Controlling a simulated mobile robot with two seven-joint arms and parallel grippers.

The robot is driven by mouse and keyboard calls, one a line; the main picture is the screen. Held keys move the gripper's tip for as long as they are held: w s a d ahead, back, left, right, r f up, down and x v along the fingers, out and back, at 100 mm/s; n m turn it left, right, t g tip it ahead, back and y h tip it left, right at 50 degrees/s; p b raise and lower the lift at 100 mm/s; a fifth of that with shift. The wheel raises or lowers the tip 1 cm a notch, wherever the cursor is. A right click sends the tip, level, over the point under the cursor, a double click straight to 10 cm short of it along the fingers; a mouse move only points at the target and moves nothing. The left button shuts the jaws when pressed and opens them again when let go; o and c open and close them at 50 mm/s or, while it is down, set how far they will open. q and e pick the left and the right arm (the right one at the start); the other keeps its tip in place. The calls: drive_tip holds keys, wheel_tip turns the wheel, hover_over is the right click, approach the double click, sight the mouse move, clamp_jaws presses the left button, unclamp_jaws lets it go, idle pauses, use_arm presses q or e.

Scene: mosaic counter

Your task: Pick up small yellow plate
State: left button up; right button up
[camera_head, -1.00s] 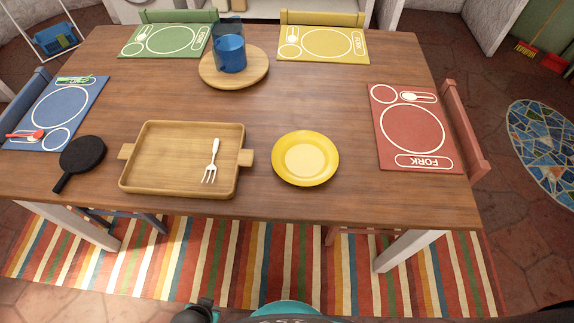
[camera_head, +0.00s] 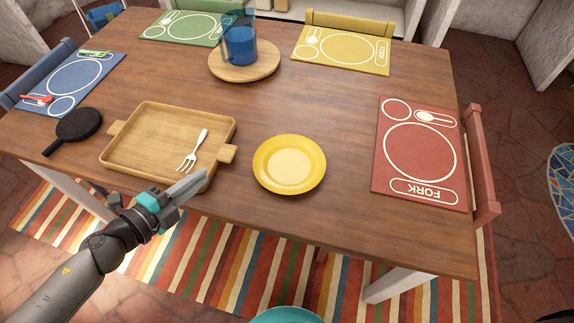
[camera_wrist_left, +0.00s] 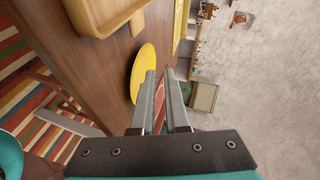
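The small yellow plate (camera_head: 289,164) lies flat on the wooden table, right of the tray, in the head view. It also shows edge-on in the left wrist view (camera_wrist_left: 143,72), just beyond the fingers and to their left. My left gripper (camera_head: 203,176) is at the table's front edge, left of the plate and apart from it, by the tray's front right corner. In the left wrist view its two fingers (camera_wrist_left: 163,75) stand apart with nothing between them. My right gripper is not in view.
The wooden tray (camera_head: 128,159) holds a white fork (camera_head: 192,152). A black pan (camera_head: 77,125) lies at left. A blue cup (camera_head: 240,46) stands on a round board (camera_head: 262,70). A red placemat (camera_head: 388,174) lies right of the plate. The table around the plate is clear.

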use_arm(q)
drive_tip(key=s+f+m+g+h, duration=0.2)
drive_tip(key=s+m+g, duration=0.2)
drive_tip(key=m, duration=0.1)
drive_tip(key=b, duration=0.2)
approach(264, 185)
drive_tip(key=shift+w+d+f+m+g, duration=0.15)
drive_tip(key=shift+w+d+f, duration=0.2)
drive_tip(key=shift+w+d, duration=0.2)
drive_tip(key=shift+w+d+f+m+g, duration=0.15)
drive_tip(key=shift+w+d+f, duration=0.25)
drive_tip(key=shift+w, duration=0.3)
drive_tip(key=b+x, duration=0.1)
drive_tip(key=x, duration=0.4)
drive_tip(key=shift+d, duration=0.25)
drive_tip(key=shift+s, duration=0.1)
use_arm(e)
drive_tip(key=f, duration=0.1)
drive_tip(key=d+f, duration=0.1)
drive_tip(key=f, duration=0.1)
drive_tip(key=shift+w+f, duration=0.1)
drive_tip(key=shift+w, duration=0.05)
use_arm(q)
drive_tip(key=shift+c, duration=0.3)
clamp_jaws()
drive_tip(key=shift+r, duration=0.3)
